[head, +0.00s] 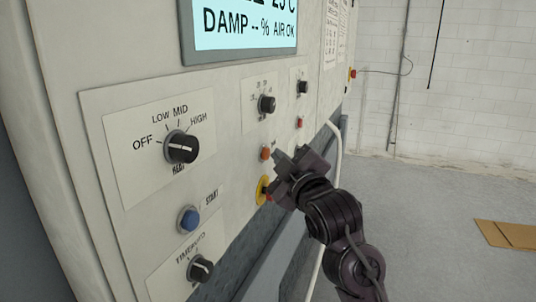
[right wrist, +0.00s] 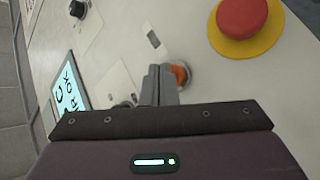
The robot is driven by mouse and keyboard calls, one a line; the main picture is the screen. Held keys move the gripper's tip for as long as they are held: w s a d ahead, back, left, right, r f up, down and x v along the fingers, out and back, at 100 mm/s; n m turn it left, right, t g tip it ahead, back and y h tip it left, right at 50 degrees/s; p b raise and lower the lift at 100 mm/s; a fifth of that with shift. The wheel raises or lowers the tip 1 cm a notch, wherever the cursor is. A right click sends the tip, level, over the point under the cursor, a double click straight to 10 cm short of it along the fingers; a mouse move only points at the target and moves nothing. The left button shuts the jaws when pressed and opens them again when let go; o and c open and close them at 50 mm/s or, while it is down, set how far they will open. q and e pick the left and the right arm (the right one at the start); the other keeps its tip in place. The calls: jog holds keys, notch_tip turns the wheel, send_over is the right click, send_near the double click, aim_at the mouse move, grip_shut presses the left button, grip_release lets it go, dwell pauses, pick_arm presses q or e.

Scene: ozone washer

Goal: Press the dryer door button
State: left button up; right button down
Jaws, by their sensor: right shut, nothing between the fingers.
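My right gripper (head: 288,162) is shut and empty, close to the front of the dryer panel (head: 225,120). An orange button (head: 265,153) sits just left of its fingertips in the head view, with a small label above it that is partly hidden. In the right wrist view the shut fingers (right wrist: 158,78) lie right beside the orange button (right wrist: 181,75) and cover part of it. I cannot tell whether they touch it. A blue button (head: 189,219) marked START is lower left. A small red button (head: 299,123) is higher up. My left gripper is out of view.
A red emergency stop on a yellow base (right wrist: 238,18) is near the fingers; its yellow base (head: 261,190) is partly hidden in the head view. Black knobs (head: 181,147) and a lit display (head: 245,24) are on the panel. Open floor lies to the right, with cardboard (head: 508,234).

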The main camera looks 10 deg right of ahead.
jog(key=shift+w+a, duration=0.25)
jog(key=shift+a, duration=0.1)
dwell(0.8)
jog(key=shift+d, duration=0.1)
dwell(0.3)
jog(key=shift+s+d+p, duration=0.3)
jog(key=shift+s+d, duration=0.2)
jog(key=shift+d, duration=0.1)
jog(key=s+d, duration=0.1)
jog(key=s+d+p, duration=0.1)
jog(key=d+p, duration=0.1)
jog(key=d, duration=0.1)
jog(key=shift+s+d, duration=0.1)
jog(key=shift+s, duration=0.3)
dwell(0.5)
